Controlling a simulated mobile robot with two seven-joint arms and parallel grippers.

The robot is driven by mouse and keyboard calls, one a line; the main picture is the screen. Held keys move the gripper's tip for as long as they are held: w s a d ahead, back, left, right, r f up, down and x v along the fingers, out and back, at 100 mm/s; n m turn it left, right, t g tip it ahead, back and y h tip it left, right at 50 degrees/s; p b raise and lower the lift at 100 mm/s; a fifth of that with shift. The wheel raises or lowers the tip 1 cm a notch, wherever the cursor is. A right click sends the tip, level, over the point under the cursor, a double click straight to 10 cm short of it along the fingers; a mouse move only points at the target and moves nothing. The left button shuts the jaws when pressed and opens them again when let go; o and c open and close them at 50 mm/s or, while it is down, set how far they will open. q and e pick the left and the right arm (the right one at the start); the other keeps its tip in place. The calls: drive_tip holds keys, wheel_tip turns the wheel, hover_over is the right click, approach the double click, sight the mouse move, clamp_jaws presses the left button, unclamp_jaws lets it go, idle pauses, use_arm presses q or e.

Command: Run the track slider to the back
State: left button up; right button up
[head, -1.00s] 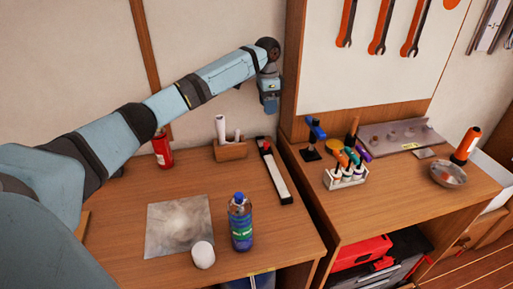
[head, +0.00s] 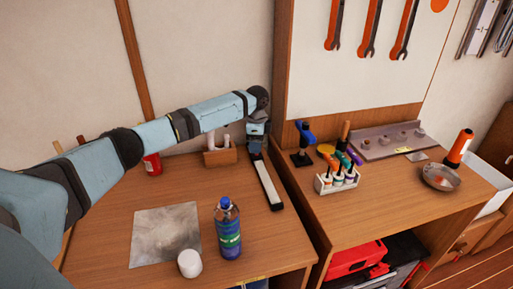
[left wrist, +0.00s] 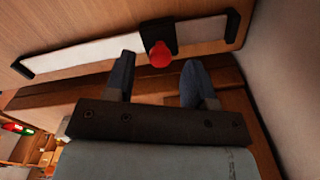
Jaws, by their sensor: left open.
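The track (head: 266,184) is a pale strip with dark ends on the left bench, running from front to back. It also shows in the left wrist view (left wrist: 85,54). Its slider (left wrist: 158,36) is a dark block with a red knob (left wrist: 160,55), partway along the strip, nearer the end by the wall. In the head view my gripper hides the slider. My left gripper (head: 256,146) is above the track's back part. In the left wrist view its open fingers (left wrist: 158,80) appear on either side of the knob, with no visible contact. My right gripper is not in view.
A wooden holder (head: 220,158) stands just left of the track's back end. A blue bottle (head: 228,230), a white round object (head: 190,263) and a grey sheet (head: 165,236) are left of its front. The right bench (head: 375,215) carries tools. Bare wood surrounds the track's front.

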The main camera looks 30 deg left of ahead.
use_arm(q)
drive_tip(key=shift+f, duration=0.9)
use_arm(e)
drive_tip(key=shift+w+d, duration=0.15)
use_arm(q)
drive_tip(key=shift+c, duration=0.2)
drive_tip(key=c, duration=0.7)
clamp_jaws()
drive_tip(key=shift+w+a+r, duration=0.1)
drive_tip(key=shift+r, duration=0.05)
drive_tip(key=w+a, duration=0.1)
drive_tip(key=w+a+p, duration=0.1)
drive_tip(key=w+a, duration=0.1)
drive_tip(key=shift+a, duration=0.25)
drive_tip(key=o, duration=0.7)
unclamp_jaws()
drive_tip(key=shift+d, duration=0.1)
drive_tip(key=shift+o, duration=0.2)
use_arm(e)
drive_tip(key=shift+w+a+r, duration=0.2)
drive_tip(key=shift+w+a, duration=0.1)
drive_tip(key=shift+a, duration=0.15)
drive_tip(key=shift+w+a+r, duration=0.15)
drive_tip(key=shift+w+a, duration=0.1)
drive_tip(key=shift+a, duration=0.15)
